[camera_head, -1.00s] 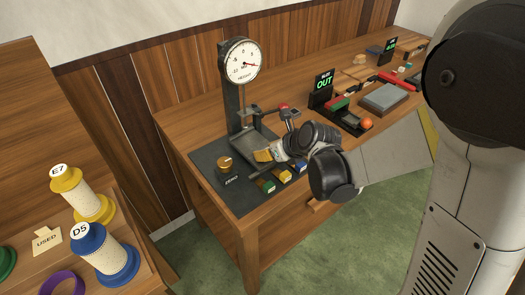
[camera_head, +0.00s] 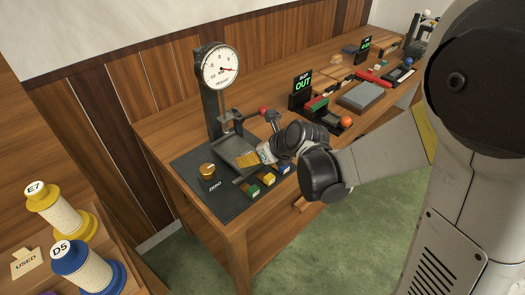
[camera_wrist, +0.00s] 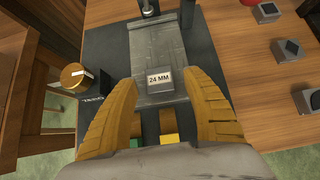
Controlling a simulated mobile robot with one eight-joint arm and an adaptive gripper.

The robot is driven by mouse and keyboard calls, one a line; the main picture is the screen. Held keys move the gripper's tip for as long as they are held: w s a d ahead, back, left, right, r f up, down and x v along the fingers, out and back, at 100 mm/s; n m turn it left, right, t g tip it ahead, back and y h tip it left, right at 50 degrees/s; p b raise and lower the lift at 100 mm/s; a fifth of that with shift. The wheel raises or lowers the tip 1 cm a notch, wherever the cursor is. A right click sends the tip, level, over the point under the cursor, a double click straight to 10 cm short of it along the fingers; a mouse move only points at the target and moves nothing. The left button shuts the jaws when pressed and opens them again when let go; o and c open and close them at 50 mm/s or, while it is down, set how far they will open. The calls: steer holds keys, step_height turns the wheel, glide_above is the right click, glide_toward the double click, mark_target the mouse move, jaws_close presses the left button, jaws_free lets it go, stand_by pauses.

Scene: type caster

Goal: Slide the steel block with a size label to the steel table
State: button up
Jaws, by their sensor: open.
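The steel block (camera_wrist: 159,79), labelled 24 MM, sits at the near end of the steel table (camera_wrist: 158,42) in the wrist view; I cannot tell whether it lies fully on it. My gripper (camera_wrist: 161,84) is open, with one yellow finger on each side of the block and a gap visible to both. In the head view my gripper (camera_head: 252,158) is at the near edge of the steel table (camera_head: 233,146), below the dial gauge (camera_head: 220,64). The block cannot be made out in the head view.
A brass knob (camera_head: 207,171) marked ZERO stands left on the dark base mat (camera_head: 208,198). Green and yellow pieces (camera_head: 251,190) lie in front, below my gripper. A red-knobbed lever (camera_head: 264,111) and a black OUT display (camera_head: 301,88) stand to the right.

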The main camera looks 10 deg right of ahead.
steer(key=v, duration=0.9)
steer(key=shift+s+r, duration=0.3)
steer(key=shift+d, duration=0.1)
steer(key=s+d+r+n+h, duration=0.1)
steer(key=s+d+n, duration=0.3)
steer(key=n, duration=1)
steer(key=s+d+r+n+h, duration=0.2)
steer(key=s+d+n+h, duration=0.2)
steer(key=s+n, duration=0.7)
steer(key=shift+s+d+n, duration=0.3)
steer(key=shift+d+n, duration=0.35)
steer(key=shift+n, duration=1.25)
